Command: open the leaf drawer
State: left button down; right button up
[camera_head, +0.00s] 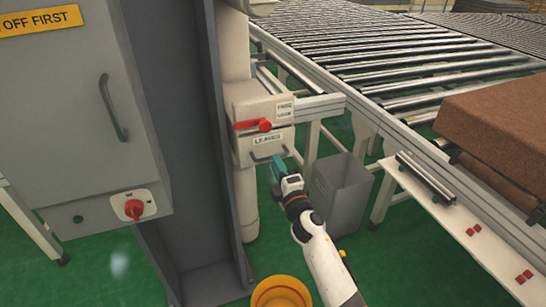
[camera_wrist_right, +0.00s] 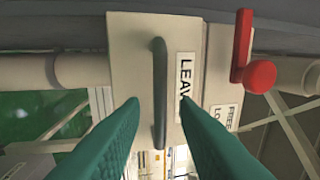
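The leaf drawer (camera_head: 262,146) is a cream box front labelled LEAVES, on the post beside the roller conveyor. Its dark bar handle (camera_head: 268,155) runs along the front below the label; in the right wrist view the handle (camera_wrist_right: 159,95) stands upright in the picture. My right gripper (camera_head: 277,165) is just in front of the drawer. In the right wrist view its two teal fingers (camera_wrist_right: 158,100) are apart, with the handle showing between them. I cannot tell that either finger touches the handle. The drawer looks shut. My left gripper is not in view.
A red lever (camera_head: 252,125) sits above the drawer beside a FREE/LOCK label (camera_head: 284,109). A grey bin (camera_head: 341,190) stands right of my right gripper. A grey column (camera_head: 180,120) and cabinet (camera_head: 75,110) are at left. A yellow round object (camera_head: 281,291) is on the floor.

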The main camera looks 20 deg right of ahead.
jog(key=shift+w+a+r, duration=0.1)
jog(key=shift+w+r, duration=0.05)
jog(key=shift+w, duration=0.8)
jog(key=shift+w+r, duration=0.15)
jog(key=shift+w, duration=0.8)
grip_shut()
